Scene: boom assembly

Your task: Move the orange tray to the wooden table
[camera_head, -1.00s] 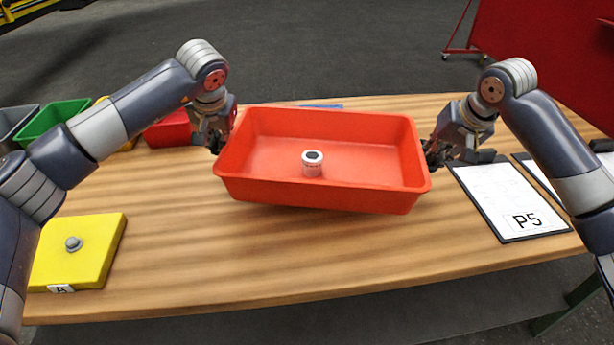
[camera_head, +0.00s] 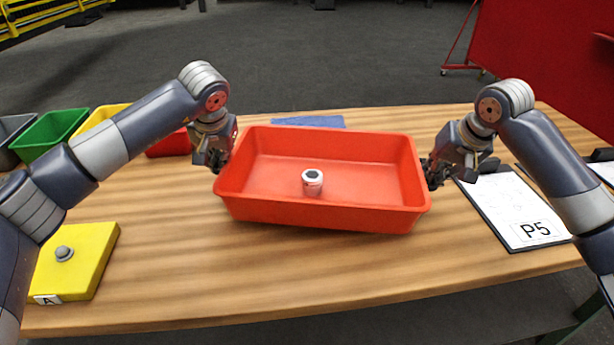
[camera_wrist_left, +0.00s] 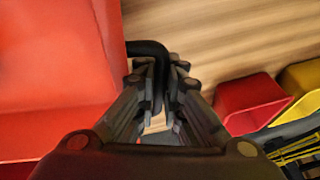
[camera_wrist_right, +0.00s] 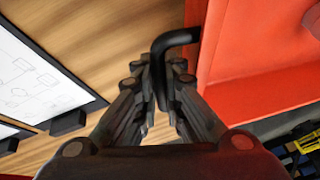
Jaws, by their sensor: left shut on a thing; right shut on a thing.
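The orange tray (camera_head: 320,215) is level over the middle of the wooden table (camera_head: 250,280); I cannot tell whether its bottom touches the top. A small white cylinder with a dark top (camera_head: 312,183) stands inside it. My left gripper (camera_head: 218,160) is at the tray's left end, and in the left wrist view its fingers (camera_wrist_left: 160,90) are shut on a black handle (camera_wrist_left: 148,48). My right gripper (camera_head: 435,172) is at the right end, and in the right wrist view its fingers (camera_wrist_right: 160,88) are shut on the other black handle (camera_wrist_right: 178,38).
A yellow block (camera_head: 85,265) with a grey knob lies at the table's front left. Green (camera_head: 48,133), yellow and red bins line the back left. A P5 clipboard (camera_head: 515,205) lies at the right. A blue flat item (camera_head: 310,121) lies behind the tray. The front middle is clear.

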